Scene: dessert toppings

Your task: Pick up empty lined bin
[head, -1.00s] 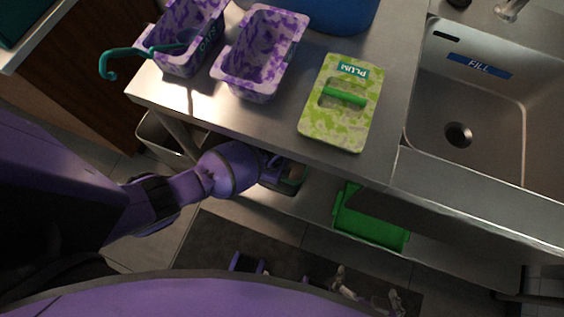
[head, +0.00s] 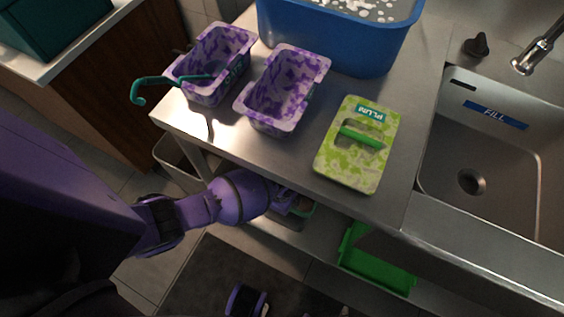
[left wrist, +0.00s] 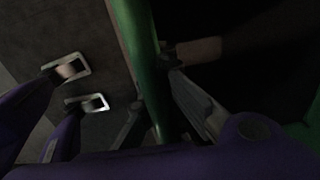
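Beyond that rim the inside is dark, with a dim brownish piece (left wrist: 198,49). No lining can be made out. On the counter stand an empty purple-mottled bin (head: 284,90) and a similar bin (head: 214,62) holding a teal ladle (head: 150,88).
A green lid labelled PLUM (head: 345,168) lies on the steel counter (head: 262,150). A blue tub (head: 335,40) stands behind. The sink (head: 500,160) is at right. A bright green tray (head: 375,268) sits on the lower shelf. A grey bin (head: 178,163) stands by the counter's left leg.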

